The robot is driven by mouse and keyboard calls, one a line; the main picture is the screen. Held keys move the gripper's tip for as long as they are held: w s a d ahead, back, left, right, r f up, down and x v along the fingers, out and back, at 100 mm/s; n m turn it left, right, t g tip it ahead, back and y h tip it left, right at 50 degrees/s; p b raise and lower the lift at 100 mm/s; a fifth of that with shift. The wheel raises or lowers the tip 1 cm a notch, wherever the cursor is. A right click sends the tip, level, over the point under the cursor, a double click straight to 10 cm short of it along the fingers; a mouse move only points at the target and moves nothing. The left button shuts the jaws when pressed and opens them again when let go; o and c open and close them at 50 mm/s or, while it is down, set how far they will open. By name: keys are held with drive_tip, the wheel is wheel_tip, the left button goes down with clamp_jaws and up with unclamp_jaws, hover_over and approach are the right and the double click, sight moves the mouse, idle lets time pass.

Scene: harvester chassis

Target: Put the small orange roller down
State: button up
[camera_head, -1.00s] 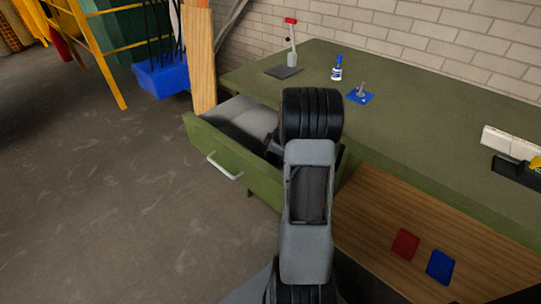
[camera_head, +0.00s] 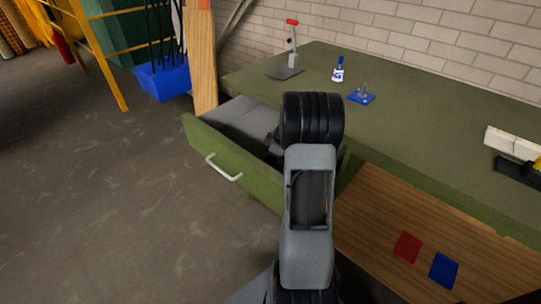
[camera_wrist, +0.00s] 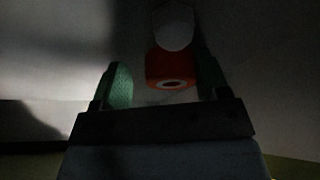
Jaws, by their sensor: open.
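The small orange roller (camera_wrist: 172,68) shows in the wrist view, with a pale rounded part at its far side and a small light-ringed hole in its near end. My gripper (camera_wrist: 162,75) is open, with one green-padded finger on each side of the roller. A gap shows between the roller and the left finger. The right finger is close to it, and I cannot tell whether they touch. In the head view my arm reaches over the open green drawer (camera_head: 214,155) and hides the gripper and roller.
The green workbench (camera_head: 430,130) stands right of the drawer. It carries a red-handled lever tool (camera_head: 292,50), a small blue-and-white bottle (camera_head: 338,70) and a blue plate with a peg (camera_head: 361,96). The grey drawer floor shows left of my arm. A blue bin (camera_head: 163,82) is behind.

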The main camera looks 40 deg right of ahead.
drive_tip(key=shift+s+f, duration=0.45)
drive_tip(key=shift+f, duration=0.3)
drive_tip(key=shift+r+p, duration=0.55)
drive_tip(key=shift+p, duration=0.3)
drive_tip(key=w+p+v, duration=0.1)
drive_tip(key=v, duration=1)
drive_tip(key=s+a+r+m, duration=0.1)
drive_tip(key=a, duration=0.4)
drive_tip(key=s+a+r+m+h, duration=0.1)
drive_tip(key=a+r, duration=0.1)
drive_tip(key=a, duration=0.4)
drive_tip(key=s+a+r+m+g, duration=0.1)
drive_tip(key=s+a+r, duration=0.1)
drive_tip(key=a, duration=0.3)
drive_tip(key=shift+a+r+m, duration=0.15)
drive_tip(key=shift+a+m, duration=0.15)
drive_tip(key=shift+m, duration=0.1)
drive_tip(key=s+a+f+m+h, duration=0.1)
drive_tip(key=s+a+m, duration=0.3)
drive_tip(key=s+a, duration=0.5)
drive_tip(key=shift+a+h, duration=0.4)
drive_tip(key=shift+a, duration=0.1)
